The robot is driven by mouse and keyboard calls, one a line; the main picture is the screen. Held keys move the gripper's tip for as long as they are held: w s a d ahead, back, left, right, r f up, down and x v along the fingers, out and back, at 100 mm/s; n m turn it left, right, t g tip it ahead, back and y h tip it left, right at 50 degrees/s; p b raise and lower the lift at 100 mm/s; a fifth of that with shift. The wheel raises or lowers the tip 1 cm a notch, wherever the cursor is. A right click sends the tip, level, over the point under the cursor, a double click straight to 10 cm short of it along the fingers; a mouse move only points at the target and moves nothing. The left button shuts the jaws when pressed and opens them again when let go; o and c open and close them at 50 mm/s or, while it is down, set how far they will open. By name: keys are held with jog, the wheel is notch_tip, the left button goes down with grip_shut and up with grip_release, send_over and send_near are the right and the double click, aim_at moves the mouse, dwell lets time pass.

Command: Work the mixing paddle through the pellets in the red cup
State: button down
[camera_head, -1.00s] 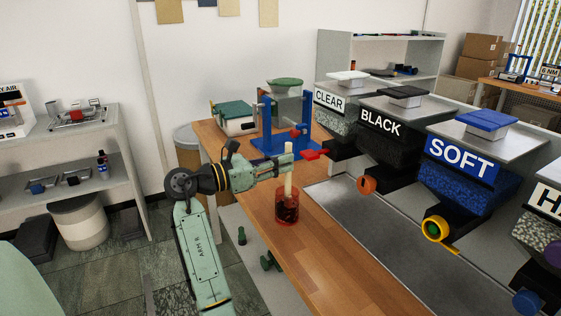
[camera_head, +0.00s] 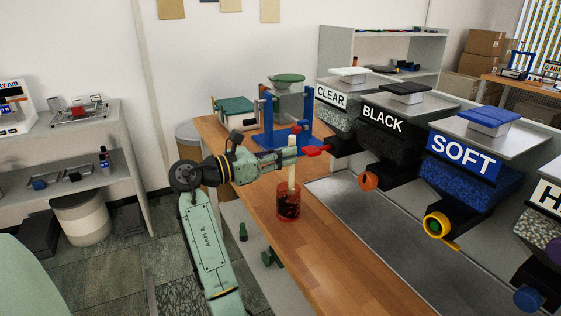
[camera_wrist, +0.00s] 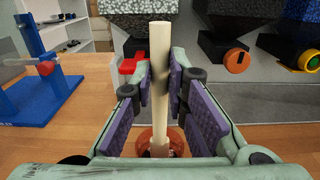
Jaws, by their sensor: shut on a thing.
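The red cup (camera_head: 288,203) is see-through and stands on the wooden bench, with dark pellets inside. The mixing paddle (camera_head: 292,165) is a pale stick standing nearly upright in the cup, its lower end hidden among the pellets. My gripper (camera_head: 290,155) is shut on the paddle's upper part, above the cup rim. In the wrist view the purple pads of my gripper (camera_wrist: 165,95) lie on either side of the paddle (camera_wrist: 159,60), and part of the red cup (camera_wrist: 143,137) shows below. The pellets are mostly hidden there.
Hoppers labelled CLEAR, BLACK and SOFT (camera_head: 461,155) line the right side above a grey tray (camera_head: 345,205). A blue stand (camera_head: 285,143) is behind my gripper. The wooden bench top (camera_head: 340,265) in front of the cup is clear.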

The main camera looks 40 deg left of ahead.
jog(key=shift+s+a+f, duration=0.15)
jog(key=shift+s+f, duration=0.25)
jog(key=shift+f, duration=0.35)
jog(key=shift+s+a+f, duration=0.15)
jog(key=shift+s+f, duration=0.2)
jog(key=shift+f, duration=0.4)
jog(key=shift+r, duration=0.1)
jog(key=r, duration=0.2)
jog(key=d, duration=0.1)
jog(key=shift+w+r, duration=0.25)
jog(key=shift+r, duration=0.15)
jog(key=f, duration=0.1)
jog(key=a+f, duration=0.1)
jog(key=f, duration=0.1)
jog(key=shift+w+a, duration=0.25)
jog(key=shift+w, duration=0.05)
